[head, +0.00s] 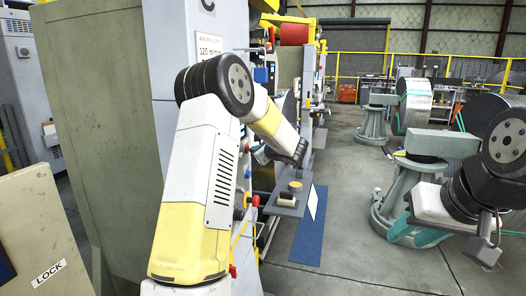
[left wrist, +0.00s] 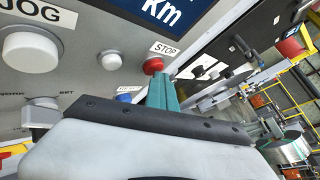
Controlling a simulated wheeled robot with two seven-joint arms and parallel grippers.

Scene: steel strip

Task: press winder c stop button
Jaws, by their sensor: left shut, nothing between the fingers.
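The red stop button (left wrist: 153,65) sits on a grey control panel (left wrist: 95,80), with a "STOP" label (left wrist: 165,49) above it. My left gripper (left wrist: 160,77) is shut and empty, its green fingers together. Its tips overlap the lower edge of the red button in the left wrist view; whether they touch it I cannot tell. In the head view, the left arm reaches to the machine's side, and its fingers and the button cannot be made out.
A white JOG button (left wrist: 31,50), a smaller white button (left wrist: 110,62) and a blue button (left wrist: 124,97) are close by on the panel. A small grey shelf (head: 288,203) lies below the left wrist.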

